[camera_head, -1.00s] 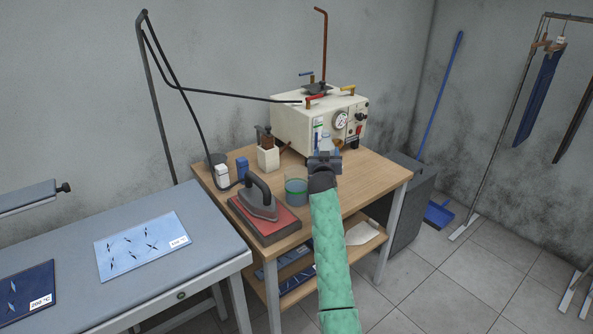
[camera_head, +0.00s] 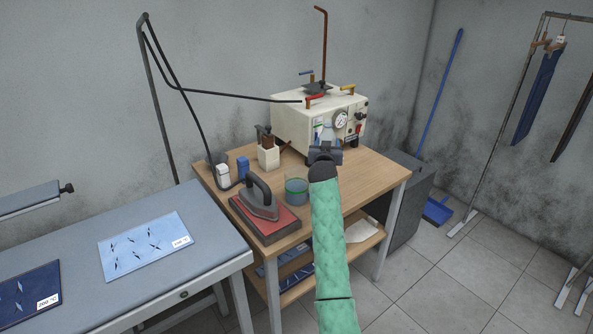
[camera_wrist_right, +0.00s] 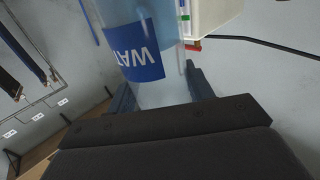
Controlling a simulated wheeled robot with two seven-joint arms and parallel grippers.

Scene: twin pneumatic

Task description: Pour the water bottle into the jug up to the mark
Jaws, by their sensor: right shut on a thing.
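My right gripper (camera_head: 325,154) is above the wooden table, in front of the boiler, behind and to the right of the jug in the head view. In the right wrist view it is shut on the water bottle (camera_wrist_right: 138,45), a clear bottle with a blue label. My left gripper is out of view.
The iron (camera_head: 260,203) rests on a red pad left of the jug. A white box with brown bottles (camera_head: 268,154) stands behind. The cream boiler (camera_head: 290,118) fills the table's back. The wooden table's (camera_head: 377,179) right side is clear. A grey ironing table (camera_head: 210,257) adjoins at left.

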